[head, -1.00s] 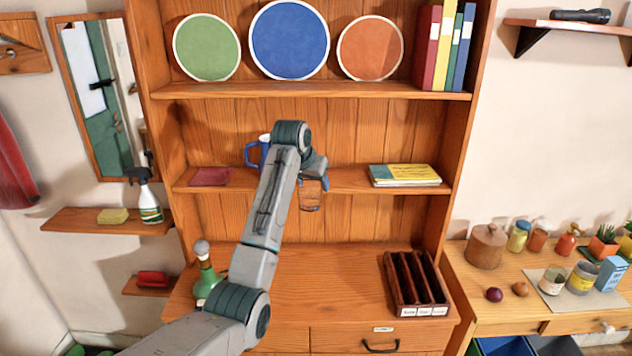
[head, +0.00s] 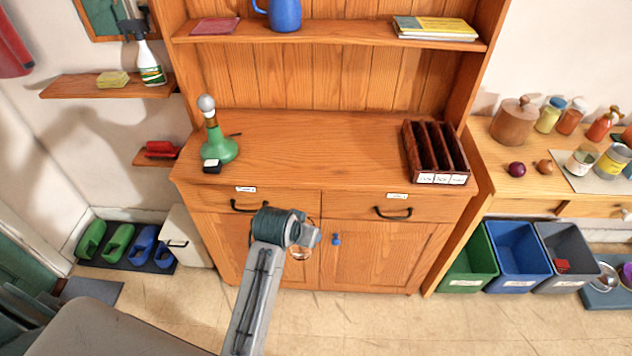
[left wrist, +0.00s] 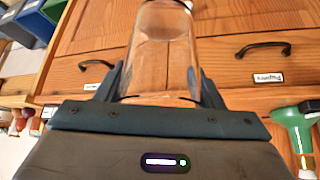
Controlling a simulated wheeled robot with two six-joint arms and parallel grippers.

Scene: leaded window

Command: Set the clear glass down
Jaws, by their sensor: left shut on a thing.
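The clear glass (left wrist: 160,50) is between the two dark fingers of my left gripper (left wrist: 157,88) in the left wrist view, and the fingers are shut on it. In the head view my left gripper (head: 308,238) is in front of the hutch's drawers and doors. A small part of the glass (head: 301,254) shows faintly below the gripper; the rest is hidden or see-through. My right gripper is not in view.
The hutch counter (head: 310,150) has a wide clear middle. A green lamp (head: 219,148) stands at its left and a dark slotted rack (head: 435,152) at its right. A blue mug (head: 285,14) is on the shelf above. Bins (head: 517,258) stand right of the hutch.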

